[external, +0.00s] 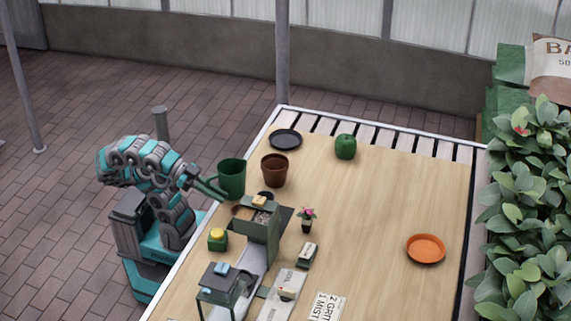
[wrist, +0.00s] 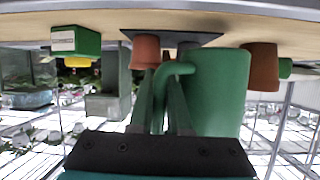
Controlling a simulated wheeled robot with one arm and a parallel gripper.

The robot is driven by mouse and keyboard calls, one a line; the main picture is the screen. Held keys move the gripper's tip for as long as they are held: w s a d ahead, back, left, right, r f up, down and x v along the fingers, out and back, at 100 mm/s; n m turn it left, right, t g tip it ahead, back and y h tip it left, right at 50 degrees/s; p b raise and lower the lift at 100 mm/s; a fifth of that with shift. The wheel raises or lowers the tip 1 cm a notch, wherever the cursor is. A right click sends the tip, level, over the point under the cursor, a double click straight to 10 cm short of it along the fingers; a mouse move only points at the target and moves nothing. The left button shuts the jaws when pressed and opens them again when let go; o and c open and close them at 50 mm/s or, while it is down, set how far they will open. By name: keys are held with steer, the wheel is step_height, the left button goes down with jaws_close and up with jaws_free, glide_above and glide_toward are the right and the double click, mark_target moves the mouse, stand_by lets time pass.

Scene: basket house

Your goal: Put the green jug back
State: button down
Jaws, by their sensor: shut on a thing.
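The green jug (external: 232,178) is upright at the left edge of the potting bench, just left of a brown pot (external: 274,170). My gripper (external: 208,188) reaches in from the left and is shut on the jug's handle. The wrist view appears upside down; there my gripper (wrist: 164,88) has its two fingers around the handle, and the jug's body (wrist: 218,95) is right of them. I cannot tell whether the jug's base touches the bench.
A black saucer (external: 285,139) and a round green pot (external: 345,146) are at the back by the slats. A green box with a yellow top (external: 217,238) and a dark green stand (external: 258,222) are nearer. An orange dish (external: 425,249) lies right.

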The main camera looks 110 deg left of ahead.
step_height(320, 180, up, 12)
steer(key=w+a+r+n+y+p, duration=0.1)
steer(key=w+a+p, duration=0.3)
steer(key=w, duration=0.6)
steer(key=w+a+r+n+y+p, duration=0.1)
steer(key=w+a+r+p, duration=0.15)
steer(key=w+p, duration=0.45)
steer(key=w+a+f+n+y+p, duration=0.1)
steer(key=w+a+f+p, duration=0.1)
steer(key=w+a, duration=0.45)
steer(key=w+a+f+y+p, duration=0.1)
steer(key=w+a+f+p, duration=0.15)
steer(key=w, duration=0.75)
steer(key=shift+a+f, duration=0.15)
steer(key=shift+f, duration=6.75)
steer(key=shift+f, duration=0.1)
steer(key=c, duration=1.3)
jaws_free()
steer(key=o, duration=0.4)
